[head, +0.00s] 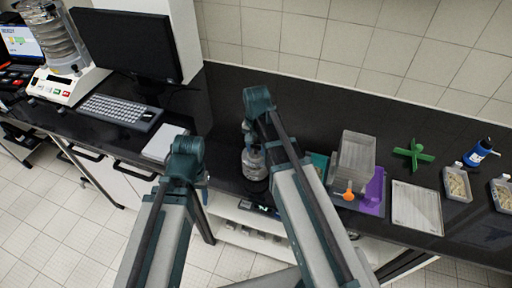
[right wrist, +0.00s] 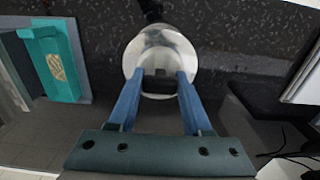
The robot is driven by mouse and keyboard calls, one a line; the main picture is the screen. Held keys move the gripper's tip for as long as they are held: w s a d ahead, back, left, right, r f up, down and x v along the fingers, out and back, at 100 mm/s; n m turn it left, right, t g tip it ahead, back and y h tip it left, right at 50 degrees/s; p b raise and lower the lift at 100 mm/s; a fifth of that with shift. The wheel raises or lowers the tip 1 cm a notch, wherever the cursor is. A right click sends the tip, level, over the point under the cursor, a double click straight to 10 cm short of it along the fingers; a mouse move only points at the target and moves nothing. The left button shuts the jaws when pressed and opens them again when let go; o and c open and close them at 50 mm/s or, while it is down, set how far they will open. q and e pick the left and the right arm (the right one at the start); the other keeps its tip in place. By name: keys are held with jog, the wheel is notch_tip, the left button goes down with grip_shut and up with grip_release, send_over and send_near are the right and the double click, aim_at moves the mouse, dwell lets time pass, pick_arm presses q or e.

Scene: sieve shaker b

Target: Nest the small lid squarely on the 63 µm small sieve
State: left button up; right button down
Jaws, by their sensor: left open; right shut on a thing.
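In the right wrist view, a round shiny metal piece (right wrist: 160,46), apparently the small lid, lies in front of my right gripper (right wrist: 161,76). Its two blue fingers are shut on a dark part near the piece's lower edge. In the head view, a small silver round stack (head: 254,166), perhaps the small sieve with the lid, stands on the dark bench beside my right arm, partly hidden by it. No label is readable, and I cannot tell whether the lid touches the sieve or sits square. My left arm shows, but its gripper is hidden.
A sieve shaker (head: 62,84) with a tall stack, a monitor (head: 125,42) and a keyboard (head: 120,111) are at left. At right are a clear box (head: 356,160) by a purple holder (head: 374,192), a green cross (head: 413,153), a grey tray (head: 416,207) and a blue bottle (head: 477,153).

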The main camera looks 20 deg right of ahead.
jog(key=shift+f+b, duration=0.55)
jog(key=shift+f, duration=0.1)
dwell(0.8)
jog(key=shift+c, duration=1.3)
grip_release()
jog(key=shift+r, duration=0.1)
notch_tip(320, 180, up, 7)
jog(key=p, duration=0.7)
